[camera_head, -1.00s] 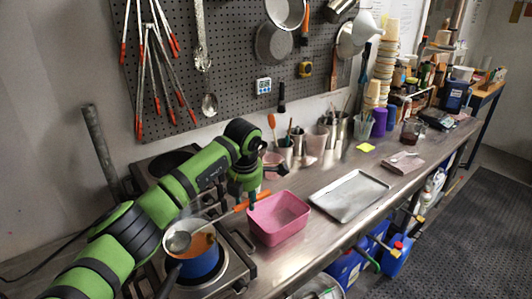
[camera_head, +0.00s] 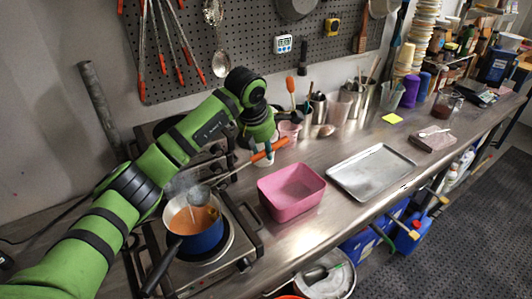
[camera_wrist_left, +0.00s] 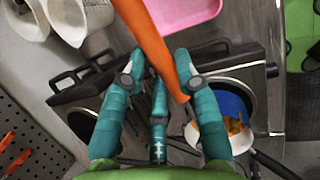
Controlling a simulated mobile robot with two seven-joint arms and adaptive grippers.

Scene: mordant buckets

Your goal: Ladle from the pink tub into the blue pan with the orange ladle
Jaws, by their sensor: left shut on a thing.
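My left gripper (camera_head: 262,150) is shut on the orange handle of the ladle (camera_head: 268,151). The ladle's metal bowl (camera_head: 199,195) hangs at the far side of the blue pan (camera_head: 203,241); I cannot tell if it touches the pan or holds anything. The pan stands on a burner with orange contents inside. The pink tub (camera_head: 291,191) sits on the counter to the right of the pan; its inside looks pink and bare. In the left wrist view the teal fingers (camera_wrist_left: 158,78) straddle the orange handle (camera_wrist_left: 152,40), with the blue pan (camera_wrist_left: 232,104) at right. My right gripper is not in view.
The stove (camera_head: 244,222) has another burner behind the pan. A metal tray (camera_head: 370,172) lies right of the tub. Cups and utensil holders (camera_head: 318,108) stand along the wall. Bare counter lies around the tub.

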